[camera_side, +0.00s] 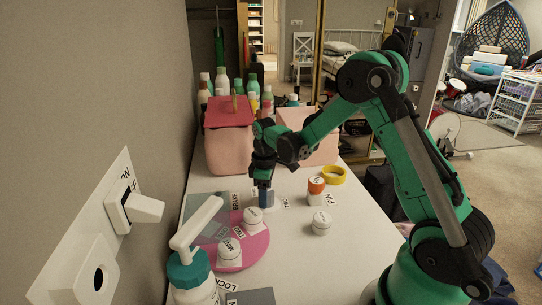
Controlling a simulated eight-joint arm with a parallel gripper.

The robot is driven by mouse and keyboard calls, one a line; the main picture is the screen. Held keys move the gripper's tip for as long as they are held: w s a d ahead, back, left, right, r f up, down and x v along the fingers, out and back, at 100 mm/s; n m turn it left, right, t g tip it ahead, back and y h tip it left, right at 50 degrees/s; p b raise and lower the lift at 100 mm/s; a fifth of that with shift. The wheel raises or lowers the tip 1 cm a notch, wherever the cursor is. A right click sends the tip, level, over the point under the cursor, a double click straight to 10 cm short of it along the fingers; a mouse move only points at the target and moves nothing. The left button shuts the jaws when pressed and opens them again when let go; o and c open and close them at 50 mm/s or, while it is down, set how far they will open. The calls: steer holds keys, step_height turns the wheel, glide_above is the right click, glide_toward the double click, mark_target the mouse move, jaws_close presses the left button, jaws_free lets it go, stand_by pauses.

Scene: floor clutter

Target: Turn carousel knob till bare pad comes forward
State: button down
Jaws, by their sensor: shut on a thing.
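The carousel is a pink round disc (258,246) lying low on the white table. Two white-lidded jars, one toward the back (252,215) and one nearer (229,246), stand on white pads with printed labels on it. My gripper (263,188) points down just behind the disc's back right edge, shut on a small blue upright piece (264,199). I cannot tell whether this piece is the carousel knob. The fingers hide its top. A card reading BRAKE lies just left of it. The disc's left front part is partly hidden by a pump bottle.
The teal-and-white pump bottle (188,268) stands in front. An orange-and-white jar (316,190), a white jar (321,222) and a yellow ring (334,175) are on the right. A pink box (228,150) and several bottles stand behind. A wall switch (135,207) juts out at left.

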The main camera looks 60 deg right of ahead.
steer(key=m, duration=0.7)
steer(key=shift+d, duration=0.1)
steer(key=m, duration=0.7)
steer(key=shift+d+m, duration=0.1)
steer(key=shift+m, duration=0.2)
steer(key=m, duration=0.3)
steer(key=shift+s+m, duration=0.1)
steer(key=shift+m, duration=0.2)
steer(key=m, duration=0.3)
steer(key=shift+m, duration=0.3)
steer(key=m, duration=0.3)
steer(key=shift+s+m, duration=0.1)
steer(key=shift+m, duration=1.9)
